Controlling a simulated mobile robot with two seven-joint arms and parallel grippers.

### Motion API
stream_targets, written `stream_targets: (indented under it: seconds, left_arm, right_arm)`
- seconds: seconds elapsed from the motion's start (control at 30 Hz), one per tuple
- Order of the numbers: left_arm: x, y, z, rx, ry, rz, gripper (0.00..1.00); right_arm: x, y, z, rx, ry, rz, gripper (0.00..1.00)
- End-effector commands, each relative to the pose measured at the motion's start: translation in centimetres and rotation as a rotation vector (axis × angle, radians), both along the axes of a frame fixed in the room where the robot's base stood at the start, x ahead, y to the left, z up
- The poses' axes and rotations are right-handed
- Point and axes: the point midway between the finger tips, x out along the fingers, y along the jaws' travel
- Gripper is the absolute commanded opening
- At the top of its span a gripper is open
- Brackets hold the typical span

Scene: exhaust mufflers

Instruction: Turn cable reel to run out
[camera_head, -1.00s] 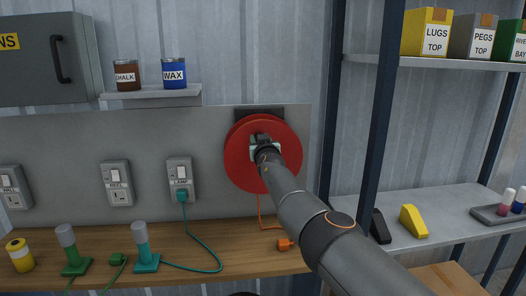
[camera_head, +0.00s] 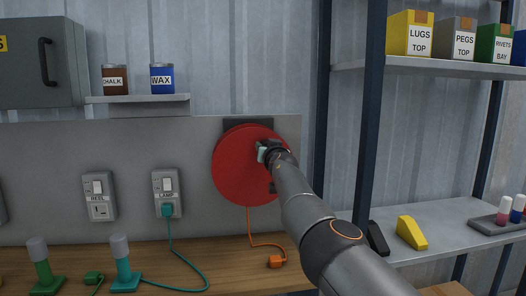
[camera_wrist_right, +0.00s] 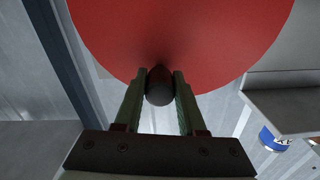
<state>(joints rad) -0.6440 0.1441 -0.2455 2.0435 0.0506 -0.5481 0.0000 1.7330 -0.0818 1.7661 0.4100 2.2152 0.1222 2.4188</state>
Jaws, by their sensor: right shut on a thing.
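The cable reel is a red disc (camera_head: 236,172) on a dark bracket on the grey wall panel. Its orange cable (camera_head: 250,228) hangs down to an orange plug (camera_head: 276,261) on the wooden bench. My right gripper (camera_head: 264,150) is at the upper right part of the disc face. In the right wrist view, its two green-grey fingers (camera_wrist_right: 160,95) are on either side of a dark rounded handle (camera_wrist_right: 160,88) that stands out from the red disc. My arm hides part of the disc's right side. My left gripper is not in view.
Left of the reel are a socket marked REEL (camera_head: 99,197) and another with a teal plug (camera_head: 166,195). Green and teal lamp-like items stand on the bench (camera_head: 215,262). A shelf unit post (camera_head: 372,130) rises close right of my right arm.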

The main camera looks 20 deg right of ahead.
Motion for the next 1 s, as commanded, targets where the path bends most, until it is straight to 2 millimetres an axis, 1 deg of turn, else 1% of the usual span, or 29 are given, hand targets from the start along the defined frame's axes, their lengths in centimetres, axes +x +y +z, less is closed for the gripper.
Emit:
stream_targets:
  seconds: [0.03, 0.43, 0.47, 0.5, 0.7, 0.73, 1.0]
  left_arm:
    - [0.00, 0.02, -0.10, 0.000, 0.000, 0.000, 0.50]
    - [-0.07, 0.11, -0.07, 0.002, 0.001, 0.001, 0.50]
    - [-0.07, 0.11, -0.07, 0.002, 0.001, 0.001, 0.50]
    - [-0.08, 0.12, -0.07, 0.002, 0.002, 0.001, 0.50]
    - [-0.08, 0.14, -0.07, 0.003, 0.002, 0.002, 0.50]
    - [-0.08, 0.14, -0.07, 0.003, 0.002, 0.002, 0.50]
    - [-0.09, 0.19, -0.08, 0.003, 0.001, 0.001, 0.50]
  right_arm:
    - [-0.11, -0.60, -0.18, -0.006, 0.003, -0.010, 0.00]
    - [-0.15, -0.78, -0.02, -0.007, 0.000, -0.012, 0.00]
    - [-0.15, -0.79, -0.01, -0.007, 0.001, -0.013, 0.41]
    - [-0.15, -0.80, 0.01, -0.007, 0.000, -0.013, 0.45]
    - [-0.12, -0.54, 0.06, -0.004, -0.001, -0.008, 0.68]
    - [-0.11, -0.50, 0.06, -0.004, -0.001, -0.007, 0.69]
    - [-0.08, -0.33, 0.08, -0.002, -0.002, -0.004, 0.69]
